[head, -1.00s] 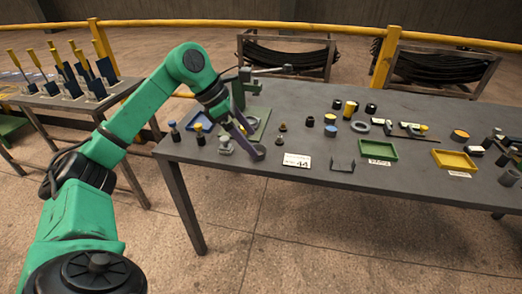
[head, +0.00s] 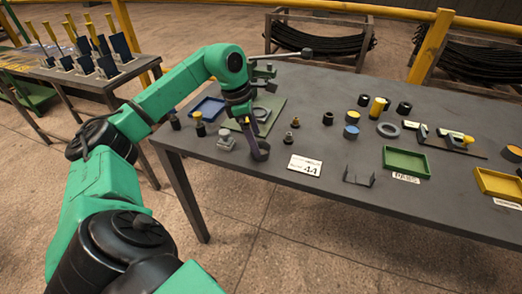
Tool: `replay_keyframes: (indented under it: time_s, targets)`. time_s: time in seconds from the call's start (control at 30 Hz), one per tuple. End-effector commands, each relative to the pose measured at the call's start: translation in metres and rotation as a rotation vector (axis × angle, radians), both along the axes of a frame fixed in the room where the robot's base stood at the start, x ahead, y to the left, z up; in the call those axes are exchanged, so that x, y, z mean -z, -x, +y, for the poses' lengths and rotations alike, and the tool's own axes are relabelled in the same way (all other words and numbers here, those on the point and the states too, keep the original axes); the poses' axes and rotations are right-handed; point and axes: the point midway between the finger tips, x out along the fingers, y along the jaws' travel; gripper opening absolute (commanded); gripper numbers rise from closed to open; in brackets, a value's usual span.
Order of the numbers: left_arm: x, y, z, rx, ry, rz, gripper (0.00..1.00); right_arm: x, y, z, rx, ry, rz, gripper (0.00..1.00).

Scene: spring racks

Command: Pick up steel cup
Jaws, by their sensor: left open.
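The steel cup (head: 264,147) appears as a small grey round shape near the front edge of the dark table, just left of the white number card. My left gripper (head: 257,152) points down at it with dark purplish fingers. Its jaws are open, and the fingertips overlap the cup in the picture. The fingers partly hide the cup, and I cannot tell whether they touch it or stand around it. My right gripper is not in view.
A grey fitting (head: 226,141) and black and yellow posts stand close left of the gripper. The card (head: 304,165), a wire holder, a green tray (head: 407,174) and a yellow tray (head: 484,181) lie further right.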

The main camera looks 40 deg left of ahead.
Motion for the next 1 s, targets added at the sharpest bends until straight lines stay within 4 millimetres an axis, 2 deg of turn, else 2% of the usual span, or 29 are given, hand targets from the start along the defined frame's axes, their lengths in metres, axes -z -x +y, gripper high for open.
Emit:
replay_keyframes:
  time_s: [0.1,0.17,0.4,0.47,0.5,0.63,1.0]
  targets:
    - [0.024,-0.005,-0.006,0.002,0.002,0.003,1.00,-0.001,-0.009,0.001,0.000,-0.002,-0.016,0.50]
    - [0.032,-0.006,-0.007,0.001,0.001,0.003,1.00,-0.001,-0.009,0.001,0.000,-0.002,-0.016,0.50]
    - [0.035,-0.007,-0.008,0.000,0.000,0.000,1.00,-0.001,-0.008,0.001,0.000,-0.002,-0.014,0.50]
    - [0.035,-0.007,-0.008,0.000,0.001,-0.001,0.77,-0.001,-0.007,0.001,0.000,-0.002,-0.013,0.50]
    - [0.035,-0.007,-0.008,0.000,0.001,-0.001,0.62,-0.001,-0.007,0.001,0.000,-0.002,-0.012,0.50]
    - [0.035,-0.008,-0.008,0.000,0.000,0.000,0.12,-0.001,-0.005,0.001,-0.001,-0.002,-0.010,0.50]
    - [0.033,-0.008,-0.008,0.000,0.001,-0.001,0.12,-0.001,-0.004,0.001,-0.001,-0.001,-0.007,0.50]
